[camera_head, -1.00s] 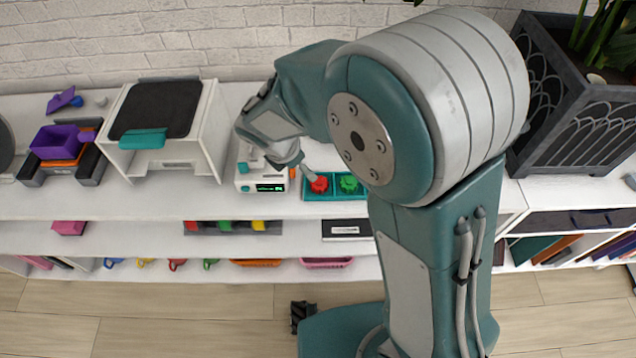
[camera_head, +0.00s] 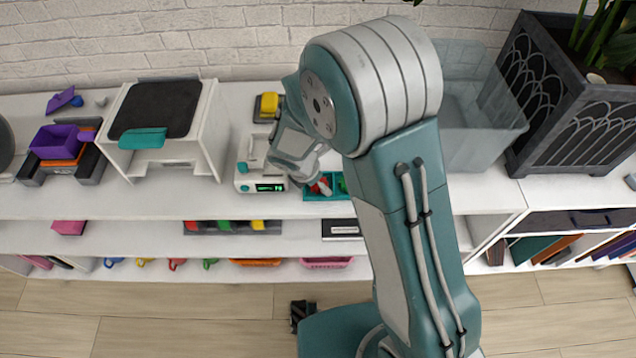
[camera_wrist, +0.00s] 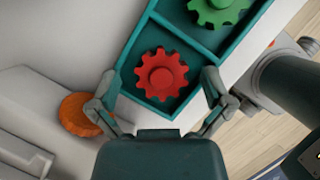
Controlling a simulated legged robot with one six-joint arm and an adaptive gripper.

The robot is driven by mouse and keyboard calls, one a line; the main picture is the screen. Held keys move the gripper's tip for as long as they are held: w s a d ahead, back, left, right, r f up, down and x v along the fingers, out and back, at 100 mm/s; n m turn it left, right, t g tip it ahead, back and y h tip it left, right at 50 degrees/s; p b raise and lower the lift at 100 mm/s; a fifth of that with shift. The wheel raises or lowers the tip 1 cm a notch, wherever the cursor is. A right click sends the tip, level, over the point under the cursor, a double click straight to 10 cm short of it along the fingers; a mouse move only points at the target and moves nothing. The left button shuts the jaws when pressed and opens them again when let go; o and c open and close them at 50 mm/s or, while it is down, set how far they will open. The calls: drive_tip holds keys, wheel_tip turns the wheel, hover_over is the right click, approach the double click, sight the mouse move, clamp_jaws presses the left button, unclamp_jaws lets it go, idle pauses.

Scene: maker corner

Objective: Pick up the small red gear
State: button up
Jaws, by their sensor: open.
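The small red gear (camera_wrist: 162,75) lies in a compartment of a teal tray (camera_wrist: 209,39). In the wrist view my gripper (camera_wrist: 158,85) is open, with one finger on each side of the gear's compartment and nothing between them held. In the head view the red gear (camera_head: 319,187) shows only in part beside my gripper (camera_head: 318,180), which is over the tray. A green gear (camera_wrist: 218,8) sits in the neighbouring compartment of the tray. I cannot tell how far the fingertips are above the gear.
A white device with a green display (camera_head: 270,188) stands just left of the tray. An orange round piece (camera_wrist: 80,114) lies near my left finger in the wrist view. A clear bin (camera_head: 475,130) and a dark planter (camera_head: 575,110) stand to the right.

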drive_tip(key=c, duration=0.9)
